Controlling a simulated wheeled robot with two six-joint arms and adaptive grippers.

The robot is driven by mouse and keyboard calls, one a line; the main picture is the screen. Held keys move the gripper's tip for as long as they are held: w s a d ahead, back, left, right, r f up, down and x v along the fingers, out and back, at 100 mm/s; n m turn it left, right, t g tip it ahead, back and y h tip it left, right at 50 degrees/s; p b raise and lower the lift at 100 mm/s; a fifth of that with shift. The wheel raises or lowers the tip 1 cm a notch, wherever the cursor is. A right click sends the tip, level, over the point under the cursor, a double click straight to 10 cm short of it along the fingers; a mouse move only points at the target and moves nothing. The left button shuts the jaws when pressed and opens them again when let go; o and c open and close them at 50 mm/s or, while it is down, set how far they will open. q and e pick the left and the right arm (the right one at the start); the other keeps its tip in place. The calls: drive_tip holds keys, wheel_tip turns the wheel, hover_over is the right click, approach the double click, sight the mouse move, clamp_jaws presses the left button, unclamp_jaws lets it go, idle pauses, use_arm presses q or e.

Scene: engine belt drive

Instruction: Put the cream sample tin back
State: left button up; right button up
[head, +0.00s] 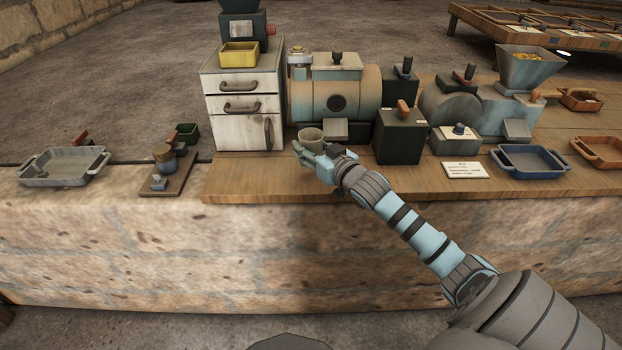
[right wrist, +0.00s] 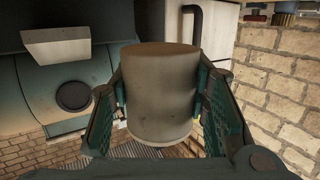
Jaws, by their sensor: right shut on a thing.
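The cream sample tin (head: 311,136) is a small, dull cream cylinder in front of the white cabinet and the engine's rounded tank. My right gripper (head: 308,151) is shut on it. In the right wrist view the tin (right wrist: 160,95) fills the space between the two dark green fingers of my right gripper (right wrist: 160,100), one on each side. The tin looks about upright in the head view. I cannot tell whether its base touches the wooden board. My left gripper is in neither view.
The white cabinet (head: 243,102) stands close behind and left of the tin, with a yellow tray (head: 239,54) on top. The tan tank (head: 340,95) is behind. A dark box (head: 401,137) stands to the right. The wooden board (head: 260,184) is clear in front.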

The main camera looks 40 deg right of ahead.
sight(311, 177)
wheel_tip(311, 177, down, 6)
drive_tip(key=shift+f+b, duration=0.25)
drive_tip(key=shift+b, duration=0.85)
drive_tip(key=shift+r, duration=0.15)
drive_tip(key=o, duration=1.2)
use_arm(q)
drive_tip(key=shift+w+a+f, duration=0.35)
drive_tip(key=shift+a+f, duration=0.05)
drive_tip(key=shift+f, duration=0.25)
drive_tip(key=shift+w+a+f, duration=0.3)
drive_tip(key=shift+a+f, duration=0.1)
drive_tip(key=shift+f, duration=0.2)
use_arm(e)
drive_tip(key=shift+o, duration=0.2)
